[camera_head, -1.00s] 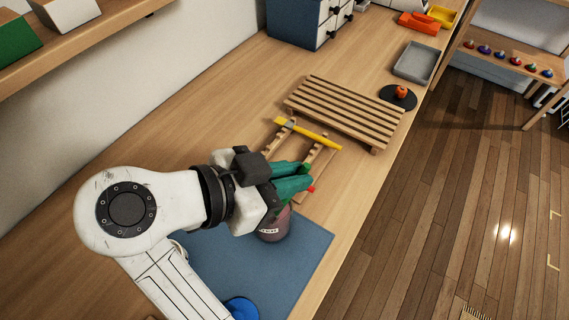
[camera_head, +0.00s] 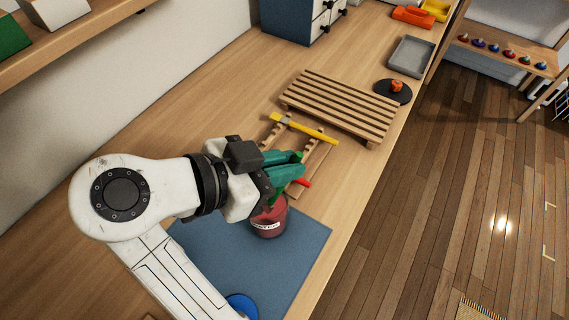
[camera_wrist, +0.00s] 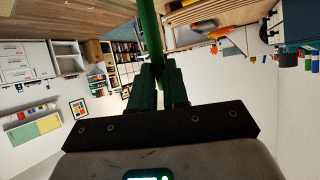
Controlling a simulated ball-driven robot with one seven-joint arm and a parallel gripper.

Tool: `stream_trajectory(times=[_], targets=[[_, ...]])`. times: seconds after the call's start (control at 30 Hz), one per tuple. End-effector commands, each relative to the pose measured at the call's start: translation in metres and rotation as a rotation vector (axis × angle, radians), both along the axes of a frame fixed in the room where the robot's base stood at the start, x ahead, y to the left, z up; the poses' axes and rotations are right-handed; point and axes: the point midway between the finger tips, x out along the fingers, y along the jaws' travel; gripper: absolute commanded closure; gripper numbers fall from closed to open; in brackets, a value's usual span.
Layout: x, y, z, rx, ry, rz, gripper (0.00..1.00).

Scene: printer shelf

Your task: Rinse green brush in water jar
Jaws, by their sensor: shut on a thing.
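My gripper (camera_head: 298,168), with dark green fingers, is shut on the green brush. In the wrist view the green brush handle (camera_wrist: 150,35) runs out from between the fingertips (camera_wrist: 160,85). In the head view a bit of green brush (camera_head: 271,200) shows under the gripper at the mouth of the water jar. The water jar (camera_head: 268,226) is reddish with a white label and stands upright on a blue mat (camera_head: 235,260). The gripper hides part of its rim, so I cannot tell how deep the brush is inside.
A wooden rack (camera_head: 318,152) behind the gripper holds a yellow brush (camera_head: 310,130) and a red-tipped item (camera_head: 303,183). A slatted wooden stand (camera_head: 340,105) is beyond it. A blue round object (camera_head: 241,305) lies at the mat's front. The mat right of the jar is clear.

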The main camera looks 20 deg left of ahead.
Motion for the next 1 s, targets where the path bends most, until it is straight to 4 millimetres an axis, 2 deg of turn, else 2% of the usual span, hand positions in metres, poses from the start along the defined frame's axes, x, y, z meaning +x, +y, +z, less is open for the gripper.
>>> stream_trajectory(times=[0.37, 1.0], targets=[[0.001, -0.001, 0.004, 0.001, 0.000, 0.000, 1.00], [0.016, -0.013, 0.045, 0.000, 0.000, -0.001, 1.00]])
